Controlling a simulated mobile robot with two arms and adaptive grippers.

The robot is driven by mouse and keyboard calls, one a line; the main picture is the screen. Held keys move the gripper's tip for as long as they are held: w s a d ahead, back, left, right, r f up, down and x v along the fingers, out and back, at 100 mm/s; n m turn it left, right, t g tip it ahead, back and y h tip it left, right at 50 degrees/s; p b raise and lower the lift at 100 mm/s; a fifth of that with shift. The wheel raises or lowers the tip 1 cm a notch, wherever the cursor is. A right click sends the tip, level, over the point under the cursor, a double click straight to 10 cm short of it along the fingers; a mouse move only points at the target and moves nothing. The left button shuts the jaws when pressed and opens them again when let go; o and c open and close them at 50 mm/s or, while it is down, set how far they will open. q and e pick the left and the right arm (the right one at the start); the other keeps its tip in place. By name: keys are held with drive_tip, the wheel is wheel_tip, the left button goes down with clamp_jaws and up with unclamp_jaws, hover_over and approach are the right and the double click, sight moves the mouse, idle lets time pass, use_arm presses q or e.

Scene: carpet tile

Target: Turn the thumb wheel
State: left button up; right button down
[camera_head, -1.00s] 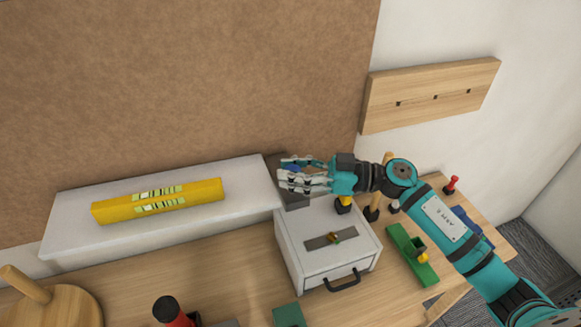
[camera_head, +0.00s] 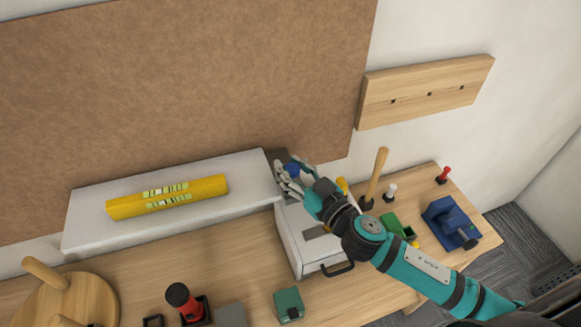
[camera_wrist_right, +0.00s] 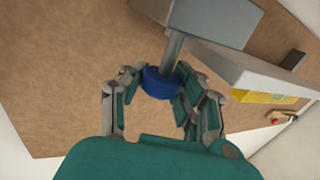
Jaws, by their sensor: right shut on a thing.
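The thumb wheel is a small blue knob (camera_wrist_right: 160,83) on a grey shaft that comes out of a grey block (camera_wrist_right: 210,20) in the right wrist view. In the head view the blue knob (camera_head: 292,169) shows between the fingers, in front of the dark grey block (camera_head: 278,158) at the right end of the white shelf. My right gripper (camera_head: 288,181) is shut on the knob. In the right wrist view its fingers (camera_wrist_right: 160,95) sit on both sides of the knob. My left gripper is not in view.
A white drawer box (camera_head: 293,235) stands under my right arm. A wooden-handled tool (camera_head: 374,175), a green block (camera_head: 393,222) and a blue vise (camera_head: 449,222) stand to the right. A green box (camera_head: 289,305) is in front.

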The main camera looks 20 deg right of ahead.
drive_tip(key=m+h, duration=0.1)
drive_tip(key=m+h+b, duration=0.1)
drive_tip(key=shift+s+a+f+t+h, duration=0.1)
drive_tip(key=shift+f+t+h, duration=0.2)
drive_tip(key=shift+h, duration=0.1)
drive_tip(key=m+h+b, duration=0.3)
drive_tip(key=h, duration=0.1)
drive_tip(key=shift+f+h+b, duration=0.1)
drive_tip(key=shift+h+b, duration=0.2)
drive_tip(key=shift+b, duration=0.1)
drive_tip(key=shift+r+m+h+b, duration=0.25)
drive_tip(key=shift+m+h+b, duration=0.7)
drive_tip(key=shift+h, duration=0.45)
drive_tip(key=c, duration=0.9)
unclamp_jaws()
drive_tip(key=shift+r, duration=0.15)
